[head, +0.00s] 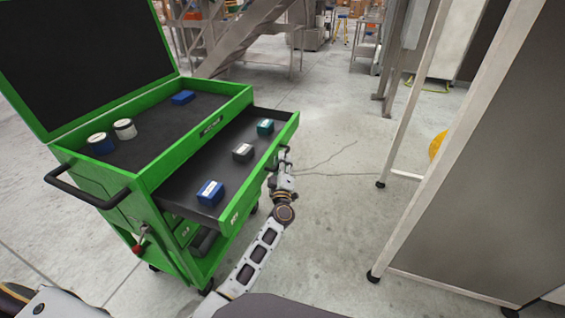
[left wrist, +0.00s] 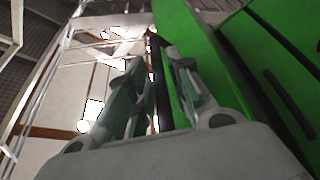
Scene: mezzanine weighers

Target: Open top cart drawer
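The green tool cart (head: 90,180) stands at the left in the head view with its lid raised. Its top drawer (head: 175,190) is pulled well out to the right and holds a few small boxes. My left gripper (head: 281,164) is at the dark handle on the drawer's front (head: 255,180). My right gripper is not in view.
Blue, dark and green boxes (head: 210,192) lie in the drawer. Two round tins (head: 125,129) and a blue box (head: 183,97) sit in the cart's top tray. A grey panel on a wheeled frame (head: 470,180) stands at the right. Open floor (head: 335,190) lies between.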

